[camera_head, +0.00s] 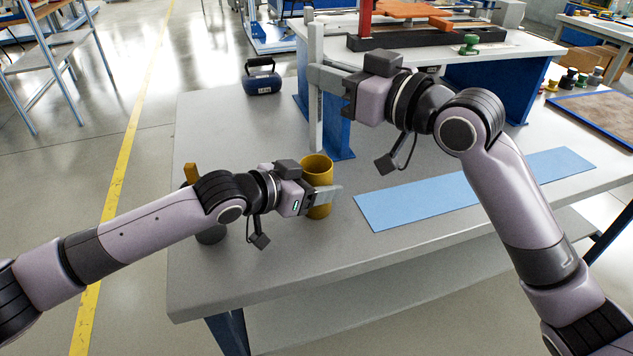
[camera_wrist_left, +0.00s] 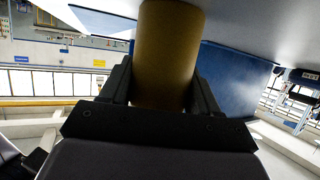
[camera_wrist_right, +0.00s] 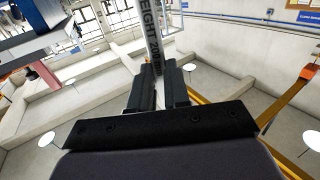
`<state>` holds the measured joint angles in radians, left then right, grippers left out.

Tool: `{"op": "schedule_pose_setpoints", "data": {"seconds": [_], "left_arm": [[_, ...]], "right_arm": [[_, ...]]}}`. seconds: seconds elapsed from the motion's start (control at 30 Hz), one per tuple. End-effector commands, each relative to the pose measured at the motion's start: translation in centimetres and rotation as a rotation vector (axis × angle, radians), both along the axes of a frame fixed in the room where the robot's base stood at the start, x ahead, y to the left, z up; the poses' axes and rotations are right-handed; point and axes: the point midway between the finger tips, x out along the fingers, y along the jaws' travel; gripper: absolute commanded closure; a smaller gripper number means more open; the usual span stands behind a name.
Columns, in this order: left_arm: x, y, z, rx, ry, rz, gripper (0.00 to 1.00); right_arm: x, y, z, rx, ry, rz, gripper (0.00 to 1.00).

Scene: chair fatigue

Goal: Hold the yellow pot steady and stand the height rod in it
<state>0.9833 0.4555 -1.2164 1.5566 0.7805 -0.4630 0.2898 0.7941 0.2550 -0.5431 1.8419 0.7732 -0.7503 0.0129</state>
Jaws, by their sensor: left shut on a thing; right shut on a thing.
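The yellow pot (camera_head: 318,168) stands upright on the grey table (camera_head: 225,275). My left gripper (camera_head: 322,196) is shut on the pot's side; the pot also fills the space between the fingers in the left wrist view (camera_wrist_left: 168,50). My right gripper (camera_head: 322,80) is shut on the pale height rod (camera_head: 316,125), holding it upright above the pot. The rod's lower end shows at about the pot's rim; I cannot tell whether it is just above, behind or inside it. The right wrist view shows the rod (camera_wrist_right: 153,35) with dark lettering between the fingers.
A light blue mat (camera_head: 470,190) lies to the right of the pot. A fixture with a red post (camera_head: 366,18) stands behind. A yellow-topped item (camera_head: 191,173) is partly hidden behind my left arm.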

Motion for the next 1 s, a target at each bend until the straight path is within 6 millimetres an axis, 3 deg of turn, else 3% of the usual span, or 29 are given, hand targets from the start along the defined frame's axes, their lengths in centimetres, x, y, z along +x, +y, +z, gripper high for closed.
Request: {"op": "schedule_pose_setpoints", "data": {"seconds": [1.0], "left_arm": [[0.0, 0.0, 0.0, 0.0, 0.0, 0.0, 0.71]], "right_arm": [[0.0, 0.0, -6.7, 0.0, -0.001, 0.0, 1.0]]}}
